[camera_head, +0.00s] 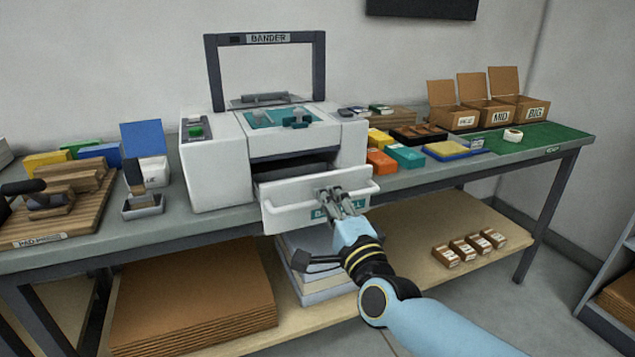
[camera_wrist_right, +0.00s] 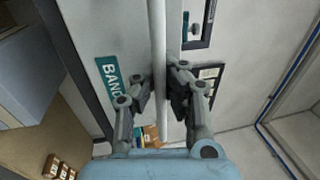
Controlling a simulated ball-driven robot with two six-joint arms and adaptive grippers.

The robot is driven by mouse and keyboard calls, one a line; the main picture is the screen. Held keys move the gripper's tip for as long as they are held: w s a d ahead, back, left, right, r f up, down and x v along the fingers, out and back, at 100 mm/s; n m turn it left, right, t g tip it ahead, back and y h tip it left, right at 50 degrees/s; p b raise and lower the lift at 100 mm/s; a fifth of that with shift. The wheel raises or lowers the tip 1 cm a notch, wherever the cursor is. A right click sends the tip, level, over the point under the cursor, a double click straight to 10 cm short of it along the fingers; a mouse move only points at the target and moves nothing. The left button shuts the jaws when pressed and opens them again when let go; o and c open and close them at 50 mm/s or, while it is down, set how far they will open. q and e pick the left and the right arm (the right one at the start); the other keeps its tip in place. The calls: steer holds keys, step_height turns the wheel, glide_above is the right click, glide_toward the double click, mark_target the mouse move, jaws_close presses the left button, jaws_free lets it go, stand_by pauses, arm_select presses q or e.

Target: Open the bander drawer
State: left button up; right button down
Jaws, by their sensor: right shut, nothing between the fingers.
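The white bander (camera_head: 215,165) stands on the bench with its dark frame upright above it. Its drawer (camera_head: 288,190) sticks out at the front, with a dark gap behind its white face. A white handle bar (camera_head: 364,188) runs across the drawer front, above a green label. My right gripper (camera_head: 327,193) is at the middle of this bar. In the right wrist view the bar (camera_wrist_right: 157,45) passes up between the right finger pads (camera_wrist_right: 160,92); I cannot tell whether they touch it. The fingers are shut without a grip on anything. My left gripper is out of view.
Coloured boxes and open cardboard boxes (camera_head: 490,115) stand to the right. Cardboard sheets (camera_head: 195,295) and small boxes (camera_head: 470,248) lie on the lower shelf. The space before the drawer holds my right arm.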

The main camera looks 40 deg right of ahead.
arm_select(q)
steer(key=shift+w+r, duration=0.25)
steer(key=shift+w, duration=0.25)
arm_select(e)
steer(key=shift+r+v, duration=0.15)
steer(key=shift+v, duration=1)
steer(key=shift+r+v, duration=0.2)
steer(key=shift+v, duration=0.95)
steer(key=c, duration=1.4)
jaws_free()
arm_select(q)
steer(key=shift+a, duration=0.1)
arm_select(e)
steer(key=shift+s, duration=0.1)
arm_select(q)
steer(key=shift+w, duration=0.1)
arm_select(e)
steer(key=v, duration=1.2)
